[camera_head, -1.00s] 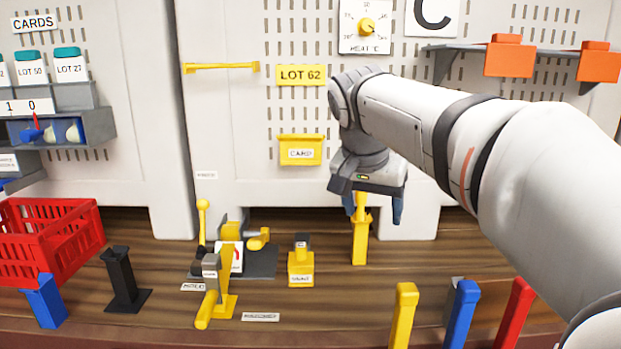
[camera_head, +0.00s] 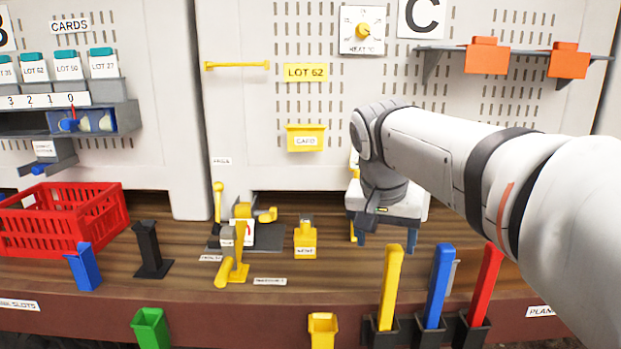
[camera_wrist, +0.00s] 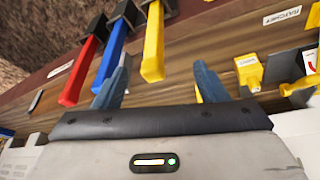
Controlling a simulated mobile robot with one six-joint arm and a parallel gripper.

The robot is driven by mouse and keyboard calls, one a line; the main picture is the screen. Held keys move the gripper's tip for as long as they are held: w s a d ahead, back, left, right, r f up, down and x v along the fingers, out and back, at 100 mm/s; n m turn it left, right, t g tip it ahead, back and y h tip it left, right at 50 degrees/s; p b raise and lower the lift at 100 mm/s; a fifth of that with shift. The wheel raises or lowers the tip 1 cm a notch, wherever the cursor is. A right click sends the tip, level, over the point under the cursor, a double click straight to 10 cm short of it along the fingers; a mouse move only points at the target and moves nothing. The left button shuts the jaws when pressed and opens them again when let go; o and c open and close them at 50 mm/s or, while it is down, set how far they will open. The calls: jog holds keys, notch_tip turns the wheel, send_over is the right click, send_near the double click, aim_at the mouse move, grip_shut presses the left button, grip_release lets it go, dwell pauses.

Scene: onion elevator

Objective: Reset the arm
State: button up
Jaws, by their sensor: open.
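My gripper (camera_head: 386,238) is at the right of centre in the head view, pointing down over the wooden bench. Its blue fingers are apart. In the wrist view, my gripper (camera_wrist: 162,82) has spread fingers and nothing is seen held between them. A yellow upright piece (camera_head: 353,232) is partly hidden behind my gripper. The arm reaches in from the right edge.
Yellow (camera_head: 391,285), blue (camera_head: 438,285) and red (camera_head: 485,285) handles stand in dark holders along the bench's front edge, below my gripper. A red crate (camera_head: 60,220) and small yellow fixtures (camera_head: 305,240) stand to the left. Orange bins (camera_head: 487,57) sit on a shelf above.

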jog(key=s+d+f+n+y, duration=0.1)
jog(key=s+f+n, duration=0.1)
jog(key=s+f, duration=0.5)
jog(key=s+d+f+n+y, duration=0.1)
jog(key=s+f+n, duration=0.1)
jog(key=s+f, duration=0.6)
notch_tip(320, 180, down, 4)
jog(key=shift+s+d+r+g, duration=0.25)
jog(key=shift+d+g, duration=0.1)
jog(key=shift+g, duration=0.05)
